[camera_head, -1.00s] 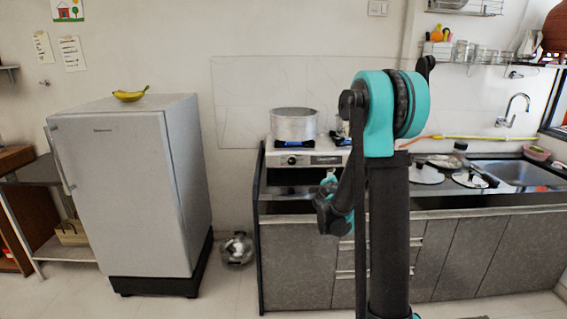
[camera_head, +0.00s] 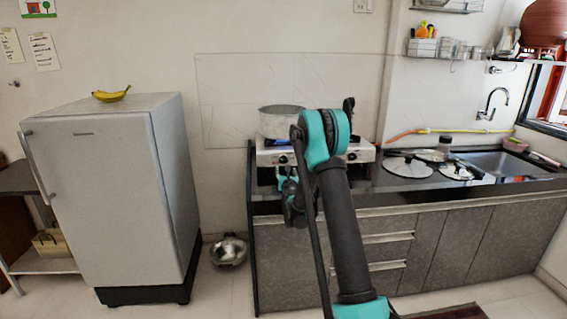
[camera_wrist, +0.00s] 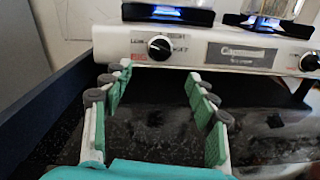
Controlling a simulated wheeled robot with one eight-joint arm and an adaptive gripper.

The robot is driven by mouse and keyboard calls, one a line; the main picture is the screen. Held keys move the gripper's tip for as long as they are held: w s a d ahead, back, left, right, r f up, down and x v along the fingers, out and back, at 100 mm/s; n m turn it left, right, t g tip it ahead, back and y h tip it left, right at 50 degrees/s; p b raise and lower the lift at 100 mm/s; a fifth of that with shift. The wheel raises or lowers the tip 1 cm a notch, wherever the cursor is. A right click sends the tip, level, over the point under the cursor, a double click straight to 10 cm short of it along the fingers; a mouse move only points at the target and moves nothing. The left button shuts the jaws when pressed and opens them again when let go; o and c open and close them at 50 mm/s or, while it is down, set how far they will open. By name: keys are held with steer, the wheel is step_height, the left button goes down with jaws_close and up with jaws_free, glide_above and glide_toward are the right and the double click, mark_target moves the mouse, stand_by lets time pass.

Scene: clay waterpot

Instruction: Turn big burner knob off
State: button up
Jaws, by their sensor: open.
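A white gas stove (camera_head: 268,158) stands on the dark counter, with a metal pot (camera_head: 281,121) on its left burner. In the wrist view, the stove's front panel shows a dark knob (camera_wrist: 159,47) on the left and another knob (camera_wrist: 309,61) at the right edge. Blue flames (camera_wrist: 168,12) show above both knobs, so both burners are lit. In the head view my arm hides part of the stove.
A fridge (camera_head: 115,195) with bananas (camera_head: 111,95) on top stands at the left. Lids (camera_head: 408,167) lie on the counter right of the stove, beside the sink (camera_head: 500,164). A metal vessel (camera_head: 228,251) sits on the floor between fridge and counter. A dark edge (camera_wrist: 60,105) runs left of my gripper.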

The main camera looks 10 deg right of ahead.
mark_target(284, 161)
steer(key=w, duration=1.2)
steer(key=shift+d, duration=0.25)
steer(key=shift+c, duration=0.3)
steer(key=c, duration=1.1)
